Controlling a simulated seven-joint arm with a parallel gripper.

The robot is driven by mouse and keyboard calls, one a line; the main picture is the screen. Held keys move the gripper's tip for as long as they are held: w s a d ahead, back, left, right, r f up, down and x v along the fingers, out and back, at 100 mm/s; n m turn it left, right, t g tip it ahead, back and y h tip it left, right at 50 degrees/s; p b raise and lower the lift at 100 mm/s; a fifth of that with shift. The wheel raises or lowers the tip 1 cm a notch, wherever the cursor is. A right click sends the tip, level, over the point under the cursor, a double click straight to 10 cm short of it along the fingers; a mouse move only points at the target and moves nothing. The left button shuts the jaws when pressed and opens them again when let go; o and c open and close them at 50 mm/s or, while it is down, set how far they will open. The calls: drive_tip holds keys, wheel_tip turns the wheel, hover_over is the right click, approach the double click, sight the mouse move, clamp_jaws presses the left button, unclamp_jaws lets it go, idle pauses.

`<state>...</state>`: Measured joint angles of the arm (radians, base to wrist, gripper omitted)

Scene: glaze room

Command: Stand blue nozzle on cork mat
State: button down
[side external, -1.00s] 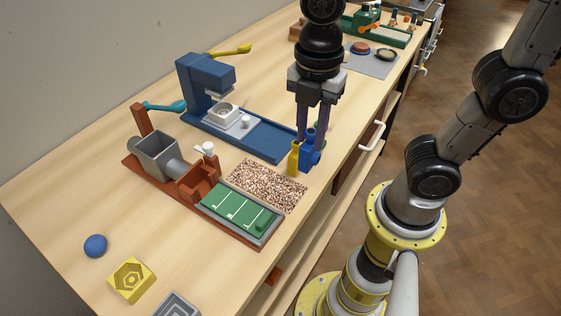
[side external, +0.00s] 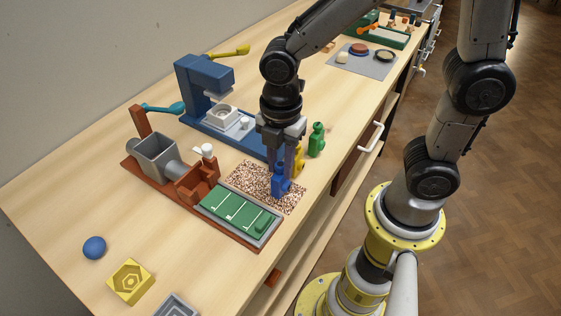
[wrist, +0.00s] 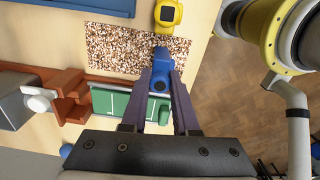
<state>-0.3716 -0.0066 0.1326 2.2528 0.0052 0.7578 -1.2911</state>
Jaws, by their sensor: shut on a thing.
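The blue nozzle (side external: 280,181) is upright between the fingers of my gripper (side external: 281,170), which is shut on it. It is at the right part of the speckled cork mat (side external: 247,178) in the side view; I cannot tell whether its base touches the mat. In the wrist view the blue nozzle (wrist: 161,79) shows between the fingertips of my gripper (wrist: 162,83), over the mat's edge (wrist: 112,48) nearest the green board.
A yellow nozzle (side external: 298,160) and a green nozzle (side external: 317,140) stand just behind the mat. A green board (side external: 236,214) in a grey and brown tray borders its front. A blue press (side external: 208,88) stands behind left.

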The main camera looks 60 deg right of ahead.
drive_tip(key=shift+f, duration=0.1)
drive_tip(key=c, duration=0.7)
unclamp_jaws()
wheel_tip(320, 180, up, 12)
drive_tip(key=f, duration=0.1)
drive_tip(key=shift+s+d+r+m+t, duration=0.15)
drive_tip(key=shift+s+d+m+t, duration=1.15)
drive_tip(key=shift+m, duration=1.85)
drive_tip(key=shift+s+d+r+m+t, duration=0.2)
drive_tip(key=shift+s+d+m+t, duration=0.35)
drive_tip(key=shift+s+d+m, duration=2)
drive_tip(key=shift+s+d+r+m+t, duration=0.15)
drive_tip(key=shift+s+d+m+t, duration=0.7)
drive_tip(key=shift+m, duration=2.95)
drive_tip(key=shift+w+d, duration=0.2)
drive_tip(key=shift+d, duration=0.1)
